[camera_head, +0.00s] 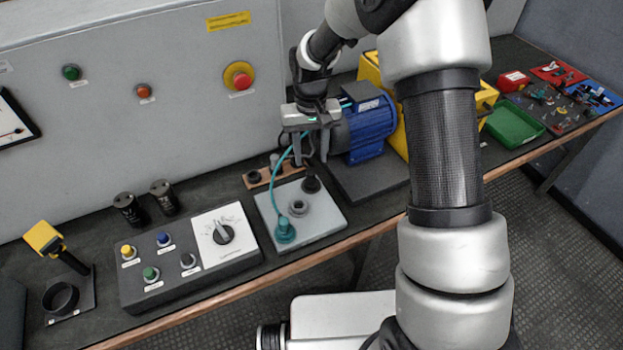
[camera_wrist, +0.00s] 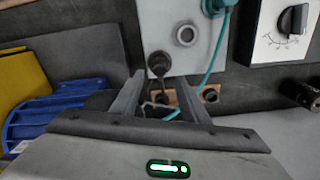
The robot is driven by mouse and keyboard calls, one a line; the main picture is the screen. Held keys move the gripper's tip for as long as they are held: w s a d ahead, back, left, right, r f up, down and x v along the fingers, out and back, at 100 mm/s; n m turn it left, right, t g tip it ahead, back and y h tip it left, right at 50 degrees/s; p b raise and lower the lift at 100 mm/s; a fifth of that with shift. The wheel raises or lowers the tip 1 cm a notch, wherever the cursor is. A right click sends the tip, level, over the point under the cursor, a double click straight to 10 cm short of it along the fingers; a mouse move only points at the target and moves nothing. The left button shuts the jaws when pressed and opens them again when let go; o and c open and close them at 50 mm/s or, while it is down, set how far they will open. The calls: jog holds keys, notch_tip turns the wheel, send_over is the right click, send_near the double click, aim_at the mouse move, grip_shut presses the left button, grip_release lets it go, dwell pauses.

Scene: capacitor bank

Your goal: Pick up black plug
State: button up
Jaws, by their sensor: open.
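The black plug (camera_head: 311,182) stands on a light grey plate (camera_head: 327,218), near its back edge. In the wrist view the plug (camera_wrist: 158,64) shows just beyond the fingertips. My gripper (camera_head: 311,161) is open, pointing down above the plug. In the wrist view its fingers (camera_wrist: 163,82) are spread, with the plug ahead of the gap and nothing visibly clamped. I cannot tell whether either finger touches the plug. A teal plug (camera_head: 285,231) with a teal cord sits at the plate's front left, and an empty grey ring socket (camera_head: 299,207) is between the two.
A blue motor (camera_head: 370,125) stands close to the right of my gripper. A control box with buttons and a dial (camera_head: 187,262) is left of the plate. The teal cord rises close beside my gripper.

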aim_at(311, 171)
notch_tip(311, 171, down, 7)
jog(key=shift+w+f+b, duration=0.1)
jog(key=shift+f+b, duration=0.1)
jog(key=shift+b, duration=0.15)
jog(key=shift+c, duration=0.5)
grip_shut()
